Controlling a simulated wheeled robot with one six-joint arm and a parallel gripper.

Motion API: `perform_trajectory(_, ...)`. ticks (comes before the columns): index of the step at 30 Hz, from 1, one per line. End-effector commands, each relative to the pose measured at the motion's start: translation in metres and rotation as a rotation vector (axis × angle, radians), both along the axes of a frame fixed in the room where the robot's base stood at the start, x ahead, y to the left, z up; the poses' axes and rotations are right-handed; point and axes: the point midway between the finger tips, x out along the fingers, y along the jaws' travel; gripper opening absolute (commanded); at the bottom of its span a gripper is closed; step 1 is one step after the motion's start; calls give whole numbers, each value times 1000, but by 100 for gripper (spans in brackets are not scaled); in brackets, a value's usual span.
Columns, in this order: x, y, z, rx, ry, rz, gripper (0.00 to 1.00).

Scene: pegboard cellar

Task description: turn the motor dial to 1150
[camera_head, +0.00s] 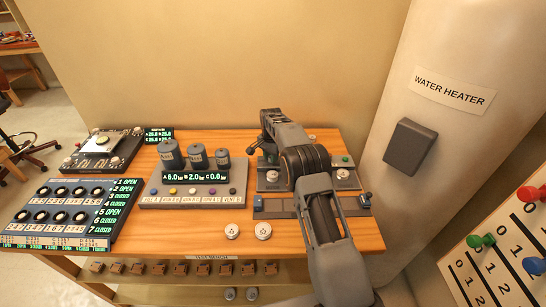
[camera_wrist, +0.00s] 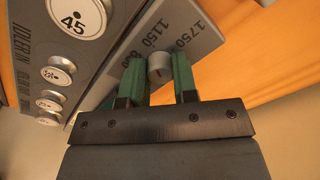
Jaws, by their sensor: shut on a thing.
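The motor dial (camera_wrist: 160,68) is a small round grey knob on a grey plate (camera_wrist: 196,44) printed with 1750, 1150 and a further number partly covered. A short dark mark shows on the knob's face; I cannot tell which number it points at. My gripper (camera_wrist: 158,78) has green-padded fingers, one on each side of the knob, and is shut on it. In the head view my arm covers the dial, and the fingertips cannot be made out there.
A grey panel with a white disc marked 45 (camera_wrist: 80,16) and several smaller round knobs is close on the left in the wrist view. In the head view a box with three cylinders (camera_head: 194,192) stands left of my arm, and a water heater (camera_head: 436,130) stands right.

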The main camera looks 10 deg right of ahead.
Motion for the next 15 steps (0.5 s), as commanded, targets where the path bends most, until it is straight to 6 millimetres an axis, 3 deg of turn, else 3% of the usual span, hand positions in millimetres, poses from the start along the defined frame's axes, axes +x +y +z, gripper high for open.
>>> perform_trajectory(14, 3, -6, 5, -8, -16, -15, 4)
perform_trajectory(15, 3, -6, 5, -8, -16, -15, 30)
